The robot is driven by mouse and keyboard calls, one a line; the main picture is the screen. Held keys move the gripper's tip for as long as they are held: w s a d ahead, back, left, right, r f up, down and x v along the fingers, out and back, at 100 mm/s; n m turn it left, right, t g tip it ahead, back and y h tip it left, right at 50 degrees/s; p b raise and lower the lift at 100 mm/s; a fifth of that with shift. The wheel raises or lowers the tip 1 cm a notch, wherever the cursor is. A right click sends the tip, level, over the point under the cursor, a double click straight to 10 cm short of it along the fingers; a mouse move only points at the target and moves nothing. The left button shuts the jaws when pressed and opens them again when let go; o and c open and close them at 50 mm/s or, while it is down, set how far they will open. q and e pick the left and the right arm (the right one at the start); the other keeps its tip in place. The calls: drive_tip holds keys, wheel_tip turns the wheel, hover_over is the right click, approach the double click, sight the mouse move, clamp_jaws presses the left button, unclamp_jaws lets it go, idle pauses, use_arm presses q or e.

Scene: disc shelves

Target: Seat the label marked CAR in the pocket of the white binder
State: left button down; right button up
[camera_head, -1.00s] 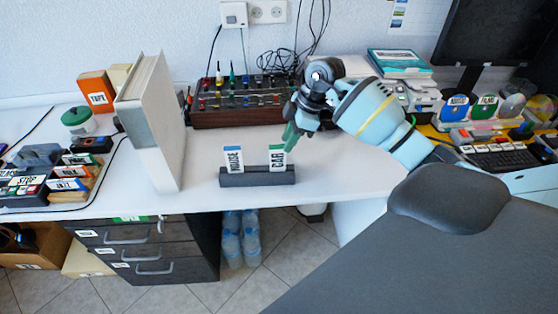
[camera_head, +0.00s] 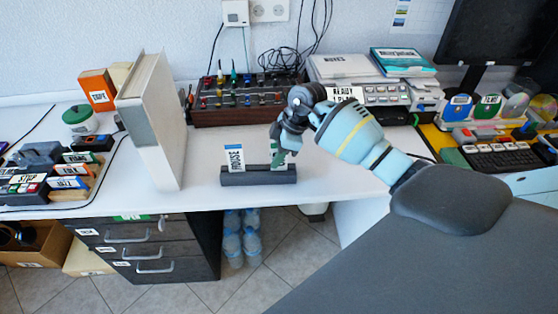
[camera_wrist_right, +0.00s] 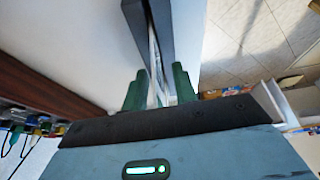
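A dark holder (camera_head: 233,179) near the desk's front edge carries an upright label marked HOUSE (camera_head: 235,160). The CAR label stands at the holder's right end, mostly hidden in the head view by my right gripper (camera_head: 279,152). In the right wrist view, the label shows edge-on (camera_wrist_right: 154,82) between the two green fingers of my right gripper (camera_wrist_right: 159,87). The fingers are apart, with a gap visible beside the label. My left gripper is out of view.
A mixer panel with knobs (camera_head: 238,101) stands behind the holder. A printer-like machine (camera_head: 372,95) is at the back right. Boxes and labelled items crowd the left side. The desk between the binder and holder is clear.

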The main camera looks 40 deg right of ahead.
drive_tip(key=shift+c, duration=0.2)
clamp_jaws()
drive_tip(key=shift+r, duration=0.8)
wheel_tip(320, 180, up, 2)
drive_tip(key=shift+r, duration=0.2)
drive_tip(key=s+a+r+p, duration=0.1)
drive_tip(key=s+a, duration=0.7)
drive_tip(key=s, duration=0.5)
drive_tip(key=shift+s+a, duration=0.15)
drive_tip(key=shift+s, duration=0.2)
